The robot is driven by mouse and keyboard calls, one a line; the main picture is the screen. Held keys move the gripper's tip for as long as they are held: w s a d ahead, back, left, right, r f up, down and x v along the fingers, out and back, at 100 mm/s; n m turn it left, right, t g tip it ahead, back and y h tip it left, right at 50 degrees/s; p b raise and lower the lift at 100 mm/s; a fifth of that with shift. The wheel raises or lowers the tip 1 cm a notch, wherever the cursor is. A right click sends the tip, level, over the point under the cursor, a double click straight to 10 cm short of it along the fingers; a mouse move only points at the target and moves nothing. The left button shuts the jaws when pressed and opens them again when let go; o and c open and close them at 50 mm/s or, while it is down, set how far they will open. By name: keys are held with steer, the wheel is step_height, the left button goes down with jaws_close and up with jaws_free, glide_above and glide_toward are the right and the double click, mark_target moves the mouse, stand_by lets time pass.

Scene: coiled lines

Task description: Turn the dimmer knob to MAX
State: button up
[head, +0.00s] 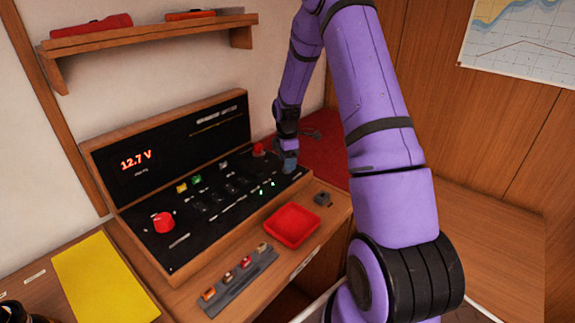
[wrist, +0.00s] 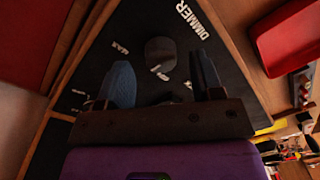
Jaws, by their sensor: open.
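The dimmer knob (wrist: 160,50) is a dark round knob on the black panel in the wrist view. White DIMMER lettering (wrist: 192,20) is above and right of it, and a small MAX mark (wrist: 121,47) is to its left. My gripper (wrist: 163,72) is open, with one blue-grey finger on either side below the knob in the picture; I cannot tell whether either touches it. In the head view my gripper (head: 288,162) is down at the panel's right end and hides the knob. The knob's pointer direction is unclear.
The black panel (head: 150,238) also carries a large red knob (head: 163,222), a smaller red knob (head: 258,149), switches and green lights. A red tray (head: 292,225) and a rack of small fuses (head: 240,276) are in front. A yellow sheet (head: 105,280) lies left.

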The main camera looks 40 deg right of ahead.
steer(key=shift+f, duration=0.9)
steer(key=c, duration=0.9)
